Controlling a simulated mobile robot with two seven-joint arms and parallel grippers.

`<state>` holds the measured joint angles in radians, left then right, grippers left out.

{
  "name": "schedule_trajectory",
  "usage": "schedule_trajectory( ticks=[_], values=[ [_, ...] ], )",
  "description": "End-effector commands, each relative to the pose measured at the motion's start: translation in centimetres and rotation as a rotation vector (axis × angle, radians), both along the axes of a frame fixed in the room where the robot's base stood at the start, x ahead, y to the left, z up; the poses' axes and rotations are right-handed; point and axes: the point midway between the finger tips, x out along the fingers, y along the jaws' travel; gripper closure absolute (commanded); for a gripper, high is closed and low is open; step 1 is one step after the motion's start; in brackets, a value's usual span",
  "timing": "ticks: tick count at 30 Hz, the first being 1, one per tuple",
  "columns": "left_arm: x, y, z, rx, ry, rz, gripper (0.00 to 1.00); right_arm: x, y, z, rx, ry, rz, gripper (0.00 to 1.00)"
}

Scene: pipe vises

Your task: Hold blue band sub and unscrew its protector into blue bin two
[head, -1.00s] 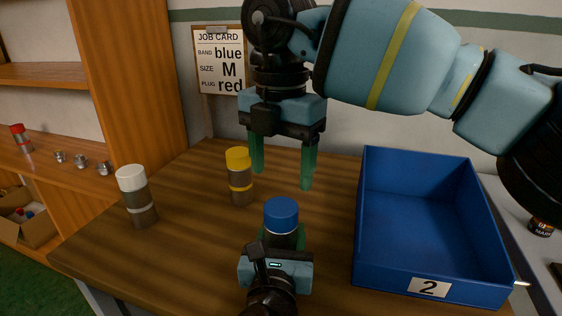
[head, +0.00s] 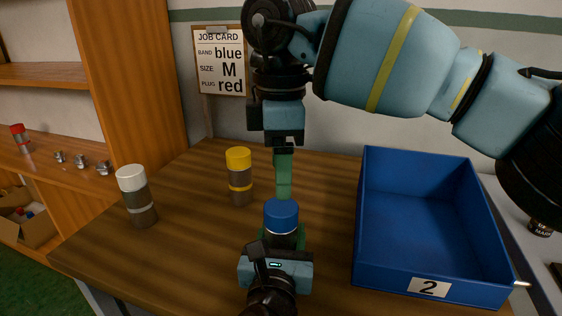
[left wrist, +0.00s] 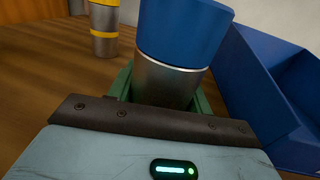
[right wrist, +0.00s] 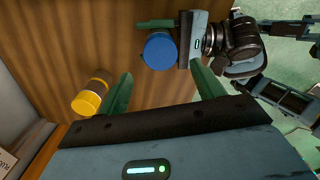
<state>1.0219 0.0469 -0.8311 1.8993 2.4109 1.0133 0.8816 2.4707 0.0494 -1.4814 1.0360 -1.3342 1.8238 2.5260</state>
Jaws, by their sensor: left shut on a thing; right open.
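The sub with the blue protector (head: 281,214) stands upright on the table. The blue cap and grey metal body (left wrist: 168,82) show large in the left wrist view. My left gripper (head: 282,238) is shut around the grey body below the cap. My right gripper (head: 283,196) is open and empty, pointing down above and behind the blue cap. In the right wrist view the blue cap (right wrist: 160,50) lies beyond and between the two green fingers. Blue bin two (head: 430,286), with a "2" label, stands to the right and looks empty.
A yellow-capped sub (head: 239,177) and a white-capped sub (head: 136,195) stand to the left on the wooden table. A job card (head: 219,60) stands at the back, reading blue, M, red. Shelves with small parts are at the far left.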

Motion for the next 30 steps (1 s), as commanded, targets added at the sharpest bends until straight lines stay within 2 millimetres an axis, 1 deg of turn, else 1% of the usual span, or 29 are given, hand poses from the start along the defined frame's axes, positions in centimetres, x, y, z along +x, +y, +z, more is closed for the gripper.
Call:
schedule_trajectory(
  ticks=[5, 12, 16, 21, 29, 30],
  values=[
    [0.0, 0.0, -0.1, 0.000, 0.001, -0.001, 1.00, 0.0, -0.1, -1.9, -0.002, 0.002, 0.000, 0.33],
    [0.0, 0.0, -0.1, 0.000, 0.001, -0.001, 1.00, 0.0, -0.1, -5.4, -0.001, 0.003, 0.001, 0.33],
    [0.0, 0.0, -0.1, 0.000, 0.001, -0.001, 1.00, 0.0, -0.1, -6.8, -0.001, 0.001, -0.001, 0.33],
    [0.0, 0.0, -0.1, 0.000, 0.001, -0.001, 1.00, 0.0, -0.1, -7.6, 0.000, 0.000, 0.001, 0.33],
    [0.0, 0.0, 0.0, 0.000, 0.001, 0.000, 1.00, 0.0, -0.1, -7.8, 0.000, 0.000, 0.000, 0.33],
    [0.0, 0.0, 0.0, 0.000, 0.001, 0.000, 1.00, 0.0, -0.1, -7.8, 0.000, 0.000, 0.000, 0.35]
  ],
)
